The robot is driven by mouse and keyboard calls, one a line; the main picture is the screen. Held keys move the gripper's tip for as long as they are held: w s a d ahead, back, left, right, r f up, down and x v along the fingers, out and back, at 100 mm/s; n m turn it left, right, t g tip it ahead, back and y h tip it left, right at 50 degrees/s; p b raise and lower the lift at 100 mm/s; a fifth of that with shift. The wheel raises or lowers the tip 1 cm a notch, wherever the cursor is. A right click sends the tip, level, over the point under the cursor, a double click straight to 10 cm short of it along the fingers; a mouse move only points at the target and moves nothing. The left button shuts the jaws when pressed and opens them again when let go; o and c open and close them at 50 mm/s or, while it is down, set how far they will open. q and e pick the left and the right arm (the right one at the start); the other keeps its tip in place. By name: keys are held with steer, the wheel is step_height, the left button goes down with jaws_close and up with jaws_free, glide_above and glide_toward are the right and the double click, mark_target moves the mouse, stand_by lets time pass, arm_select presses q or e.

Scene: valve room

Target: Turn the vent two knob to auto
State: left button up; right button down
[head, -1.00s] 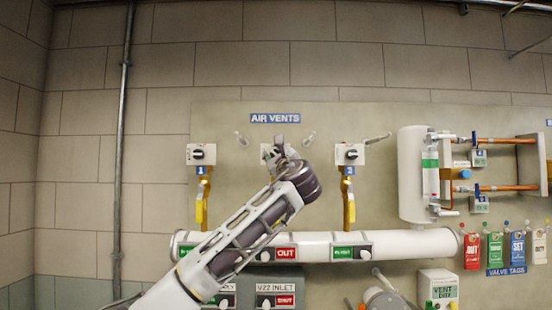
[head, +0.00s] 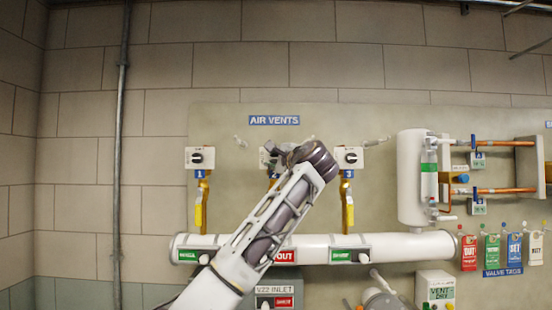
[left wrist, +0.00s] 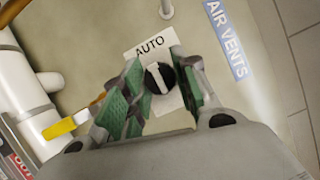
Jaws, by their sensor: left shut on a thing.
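The vent two knob (left wrist: 157,79) is a round black knob with a white bar, on a white plate (left wrist: 151,43) marked AUTO. In the left wrist view its bar points roughly toward the AUTO word, slightly tilted. My left gripper (left wrist: 158,85) is shut on the knob, with a green-padded finger on each side. In the head view my left gripper (head: 276,152) is at the middle vent plate (head: 263,158), and my wrist and gripper hide the knob and most of that plate. My right gripper is not in view.
Vent one's switch plate (head: 199,158) and vent three's plate (head: 349,158) flank the middle one, with yellow valve handles below. The AIR VENTS sign (head: 274,120) is above. A white pipe (head: 315,242) runs below, and a white tank (head: 411,180) stands to the right.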

arm_select(q)
steer(key=shift+f, duration=0.1)
stand_by(0.3)
steer(key=o, duration=1)
steer(key=shift+v, duration=1)
steer(key=v, duration=1)
